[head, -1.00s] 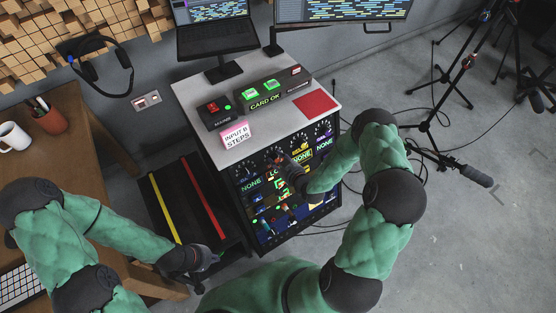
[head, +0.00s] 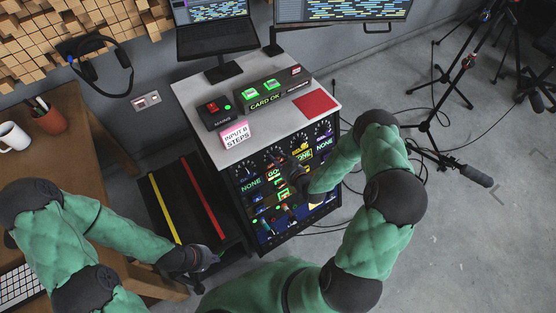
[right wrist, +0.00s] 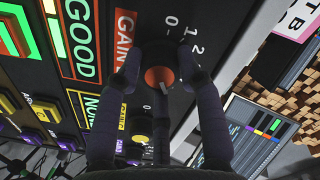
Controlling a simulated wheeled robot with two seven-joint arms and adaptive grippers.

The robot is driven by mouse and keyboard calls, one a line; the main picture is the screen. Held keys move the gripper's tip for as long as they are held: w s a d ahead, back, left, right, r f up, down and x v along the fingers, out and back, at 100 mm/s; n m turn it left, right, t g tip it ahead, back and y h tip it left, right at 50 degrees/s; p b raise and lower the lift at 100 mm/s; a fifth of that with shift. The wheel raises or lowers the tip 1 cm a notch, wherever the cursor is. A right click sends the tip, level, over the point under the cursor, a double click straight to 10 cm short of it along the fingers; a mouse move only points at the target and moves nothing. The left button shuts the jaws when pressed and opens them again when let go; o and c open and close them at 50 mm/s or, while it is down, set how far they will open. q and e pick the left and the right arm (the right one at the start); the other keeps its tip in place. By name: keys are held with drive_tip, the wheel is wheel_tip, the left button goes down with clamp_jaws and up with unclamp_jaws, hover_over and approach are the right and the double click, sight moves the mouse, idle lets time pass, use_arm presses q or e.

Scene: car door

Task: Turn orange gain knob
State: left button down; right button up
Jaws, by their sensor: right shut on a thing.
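The orange gain knob (right wrist: 160,76) sits on the black panel beside the red "GAIN" label (right wrist: 124,35) and a white number scale. The two dark fingers of my right gripper (right wrist: 161,74) are shut on it from both sides. A green "GOOD" display (right wrist: 80,40) is lit near the knob. In the head view my right gripper (head: 293,168) is at the front of the rack (head: 238,190), and the fingers hide the knob there.
The rack's grey top (head: 205,84) bears a "CARD OK" box (head: 266,101), a mains switch box (head: 219,111), a pink "INPUT B STEPS" card (head: 236,135) and a red square (head: 315,102). A lower yellow knob (right wrist: 140,139) is close to my fingers. Microphone stands (head: 450,80) are at right.

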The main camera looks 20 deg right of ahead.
idle(0.4)
drive_tip(key=o, duration=1.1)
drive_tip(key=shift+o, duration=0.2)
drive_tip(key=v, duration=1.2)
drive_tip(key=s+a+f+n+g, duration=0.2)
drive_tip(key=s+a+f+g, duration=0.2)
drive_tip(key=s+a+g, duration=0.2)
drive_tip(key=s+a+f+n+g+y+p, duration=0.1)
drive_tip(key=s+a+f+n+g, duration=0.1)
drive_tip(key=s+a+f+g, duration=0.2)
drive_tip(key=s+a+g, duration=0.3)
drive_tip(key=a, duration=0.4)
drive_tip(key=shift+a+f+n+y, duration=0.2)
drive_tip(key=shift+n+y, duration=0.1)
